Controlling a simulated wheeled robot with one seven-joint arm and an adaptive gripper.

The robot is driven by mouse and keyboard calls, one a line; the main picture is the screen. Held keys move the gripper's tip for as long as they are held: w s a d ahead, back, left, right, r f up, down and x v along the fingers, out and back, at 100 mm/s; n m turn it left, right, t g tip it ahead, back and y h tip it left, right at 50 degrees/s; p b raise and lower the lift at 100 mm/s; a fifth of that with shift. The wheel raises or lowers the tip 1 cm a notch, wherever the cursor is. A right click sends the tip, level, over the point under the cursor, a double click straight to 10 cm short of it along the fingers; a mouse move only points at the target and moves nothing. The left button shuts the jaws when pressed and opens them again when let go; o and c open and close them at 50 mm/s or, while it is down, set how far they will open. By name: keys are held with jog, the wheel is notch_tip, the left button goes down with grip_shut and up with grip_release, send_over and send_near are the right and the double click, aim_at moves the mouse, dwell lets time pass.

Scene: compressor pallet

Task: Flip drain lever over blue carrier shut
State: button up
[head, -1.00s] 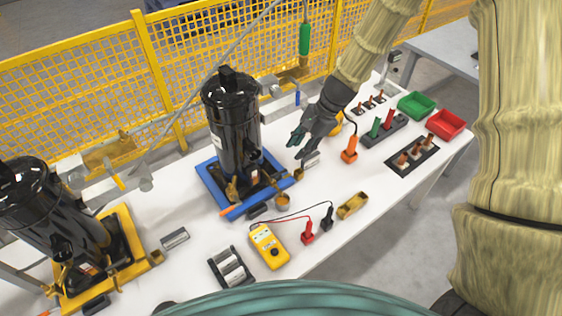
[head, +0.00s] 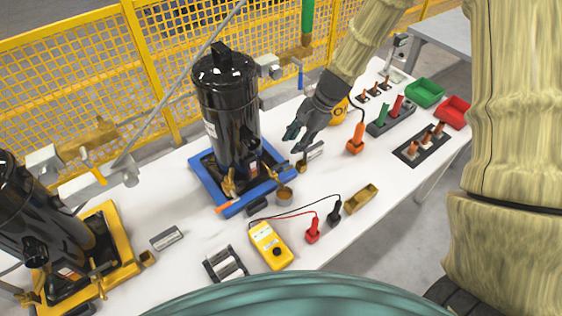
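The blue carrier (head: 264,187) lies on the white table and holds a black cylindrical compressor (head: 228,115) upright. Brass fittings (head: 229,184) sit low at the compressor's front. An orange-tipped lever (head: 225,208) lies low at the carrier's front-left corner; I cannot tell for sure that it is the drain lever. A small brass cup (head: 285,193) is by the carrier's front-right side. My gripper (head: 294,138) is right of the compressor, above the table, apart from the carrier. Its dark fingers are spread with nothing between them.
A yellow carrier (head: 121,245) with another black compressor (head: 38,215) is at left. A yellow meter (head: 270,246) with red and black probes lies in front. An orange plug tool (head: 356,140), green bin (head: 424,92) and red bin (head: 454,111) are right. Yellow mesh fence stands behind.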

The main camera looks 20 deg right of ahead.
aim_at(280, 165)
jog(key=shift+p+x, duration=1.2)
jog(key=shift+x, duration=3.85)
jog(key=shift+s, duration=0.1)
grip_shut()
